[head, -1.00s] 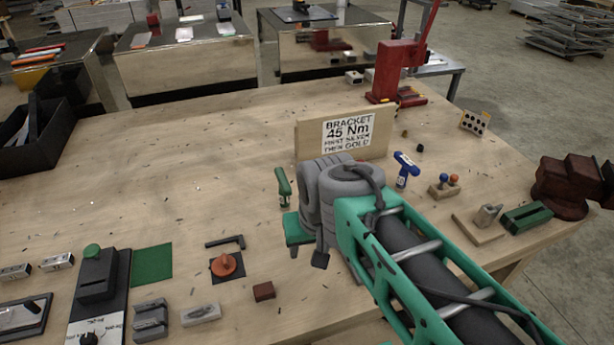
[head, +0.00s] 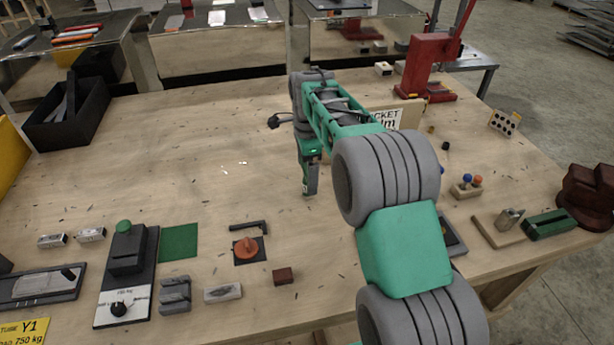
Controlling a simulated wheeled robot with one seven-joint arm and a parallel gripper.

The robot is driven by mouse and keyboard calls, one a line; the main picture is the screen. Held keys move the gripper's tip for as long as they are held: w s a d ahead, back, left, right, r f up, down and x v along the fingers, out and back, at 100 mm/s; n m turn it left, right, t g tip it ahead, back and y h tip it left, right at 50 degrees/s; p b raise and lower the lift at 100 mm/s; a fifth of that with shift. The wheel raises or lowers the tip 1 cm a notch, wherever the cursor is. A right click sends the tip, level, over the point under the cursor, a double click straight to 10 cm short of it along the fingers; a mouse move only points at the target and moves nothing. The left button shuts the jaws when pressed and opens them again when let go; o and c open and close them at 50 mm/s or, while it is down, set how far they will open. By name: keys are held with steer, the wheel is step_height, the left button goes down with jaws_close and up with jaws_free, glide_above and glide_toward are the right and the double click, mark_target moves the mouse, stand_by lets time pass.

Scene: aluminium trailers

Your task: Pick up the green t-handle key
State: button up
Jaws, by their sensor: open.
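My arm reaches out over the middle of the workbench, and its wrist points down. My gripper (head: 311,163) is at the lower end of the wrist, open, right at the green t-handle key (head: 309,183). The key shows only as a small, dark green upright shape with a pale spot low on it. Its upper part is hidden by or merges with the wrist. I cannot tell whether the fingers are around the key or just above or in front of it.
The bracket sign (head: 388,119) stands behind my arm, partly hidden. An orange knob (head: 247,248) and a black hex key (head: 248,226) lie nearer and to the left. A red press (head: 428,68) stands at the back right. Bare wood lies left of the gripper.

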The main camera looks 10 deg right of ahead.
step_height(320, 180, down, 3)
steer(key=shift+r, duration=0.25)
steer(key=c, duration=1.7)
